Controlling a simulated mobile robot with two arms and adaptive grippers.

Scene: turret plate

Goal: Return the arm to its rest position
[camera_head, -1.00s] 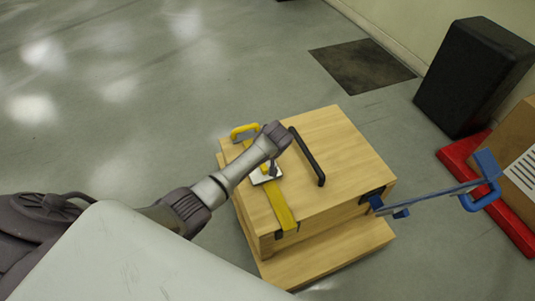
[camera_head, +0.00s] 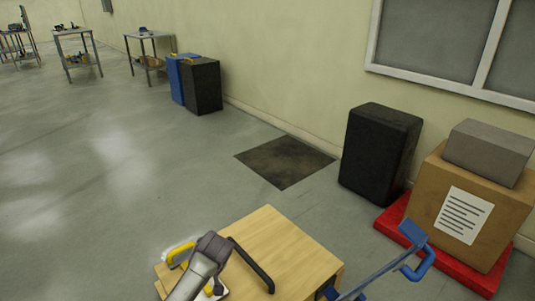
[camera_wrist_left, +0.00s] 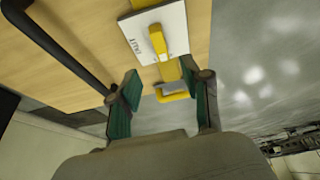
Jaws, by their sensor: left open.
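My left arm (camera_head: 205,268) comes in at the bottom of the head view, over the wooden box (camera_head: 285,252). Its fingers are hidden there. In the left wrist view my left gripper (camera_wrist_left: 163,98) is open, its two green-padded fingers apart with nothing held. A white plate (camera_wrist_left: 134,38) with a yellow handle (camera_wrist_left: 158,42) lies on the box top beyond the fingertips. A yellow loop handle (camera_wrist_left: 174,97) at the box edge shows in the gap between the fingers, apart from both pads. My right gripper is not in view.
A black handle (camera_head: 252,266) stands on the box top beside my wrist. A blue bar with a handle (camera_head: 412,245) juts out at the box's right. A black case (camera_head: 378,155) and a carton (camera_head: 425,200) on a red base stand right. The floor left is clear.

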